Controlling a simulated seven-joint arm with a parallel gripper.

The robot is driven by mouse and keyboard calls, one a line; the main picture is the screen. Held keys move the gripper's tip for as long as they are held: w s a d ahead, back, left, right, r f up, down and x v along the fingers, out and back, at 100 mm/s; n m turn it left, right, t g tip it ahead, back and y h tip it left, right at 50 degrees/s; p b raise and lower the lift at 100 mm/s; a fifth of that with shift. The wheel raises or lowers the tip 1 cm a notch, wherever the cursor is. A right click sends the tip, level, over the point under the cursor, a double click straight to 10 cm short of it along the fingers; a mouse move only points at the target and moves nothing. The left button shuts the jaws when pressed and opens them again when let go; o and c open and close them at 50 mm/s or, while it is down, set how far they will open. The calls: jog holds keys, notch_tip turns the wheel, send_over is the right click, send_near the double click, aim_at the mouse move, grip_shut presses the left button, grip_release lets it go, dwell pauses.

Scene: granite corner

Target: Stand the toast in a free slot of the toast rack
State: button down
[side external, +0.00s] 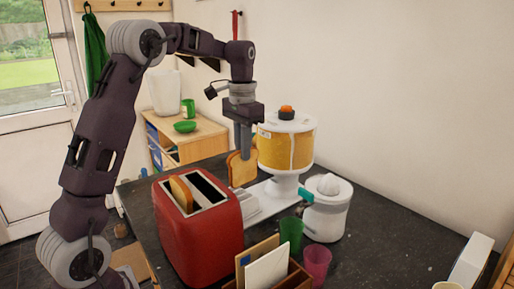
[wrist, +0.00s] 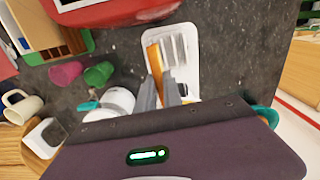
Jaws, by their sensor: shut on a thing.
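My gripper (side external: 243,155) points down and is shut on a slice of toast (side external: 241,170), which hangs upright below the fingers. In the wrist view the toast (wrist: 155,58) shows as a thin golden edge beyond the fingertips (wrist: 161,88). The pale toast rack (wrist: 180,50), with parallel dividers, lies just right of the toast there. In the side view the rack (side external: 250,203) is low behind the red toaster, partly hidden by it. I cannot tell whether the toast's lower edge touches the rack.
The red toaster (side external: 205,235) has another slice (side external: 181,194) in one slot. A yellow-and-white dispenser (side external: 286,150) stands close right of my gripper, with a white juicer (side external: 327,210) beside it. Green (side external: 291,234) and pink (side external: 316,262) cups stand in front. Dark worktop (side external: 385,235) is clear at right.

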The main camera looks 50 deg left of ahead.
aim_at(244, 183)
jog(key=shift+f, duration=4.65)
jog(key=c, duration=1.4)
grip_release()
jog(key=shift+r, duration=0.1)
jog(key=shift+r, duration=3.95)
